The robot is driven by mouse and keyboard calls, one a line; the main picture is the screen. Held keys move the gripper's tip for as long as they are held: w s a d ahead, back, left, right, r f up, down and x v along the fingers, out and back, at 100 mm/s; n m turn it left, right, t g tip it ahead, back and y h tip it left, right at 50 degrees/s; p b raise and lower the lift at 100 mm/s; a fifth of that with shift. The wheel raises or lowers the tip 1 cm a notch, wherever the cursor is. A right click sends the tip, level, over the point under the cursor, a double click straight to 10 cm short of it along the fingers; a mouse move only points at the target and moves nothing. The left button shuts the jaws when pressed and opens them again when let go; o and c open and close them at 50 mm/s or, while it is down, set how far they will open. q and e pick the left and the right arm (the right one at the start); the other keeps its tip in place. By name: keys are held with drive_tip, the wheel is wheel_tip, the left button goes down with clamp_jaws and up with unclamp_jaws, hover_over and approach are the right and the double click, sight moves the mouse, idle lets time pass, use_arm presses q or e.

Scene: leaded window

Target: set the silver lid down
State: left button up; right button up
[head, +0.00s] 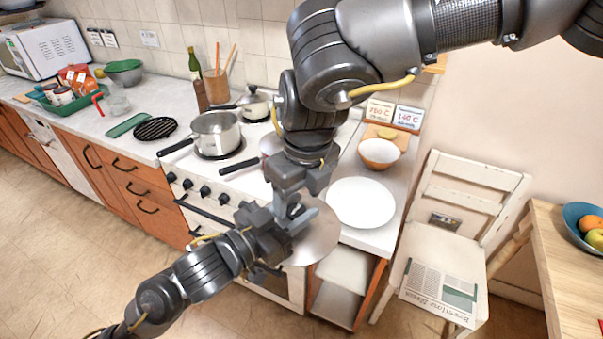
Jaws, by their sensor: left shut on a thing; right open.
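The silver lid (318,240) is a round, shiny disc at the front right of the stove, over its front edge. My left gripper (290,222) is shut on it, and the gripper covers the lid's left part and its knob. I cannot tell whether the lid touches anything below. My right gripper (298,196) is open, pointing down just above and behind the left one, very close to it. An open silver saucepan (216,128) stands on the stove at the left. A black pan handle (240,171) shows beside my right arm, which hides much behind it.
A white plate (361,203) lies on the counter right of the stove, with a bowl (379,153) behind it. A lidded pot (254,103) stands at the stove's back. A black trivet (154,128) lies on the left counter. A chair (445,240) stands right.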

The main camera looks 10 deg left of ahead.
sight(296, 210)
drive_tip(key=shift+w+a+f, duration=0.1)
drive_tip(key=shift+a+f, duration=0.1)
drive_tip(key=shift+f, duration=1.35)
drive_tip(key=c, duration=1.1)
use_arm(q)
drive_tip(key=o, duration=1.2)
drive_tip(key=shift+c, duration=0.2)
use_arm(e)
drive_tip(key=shift+c, duration=0.3)
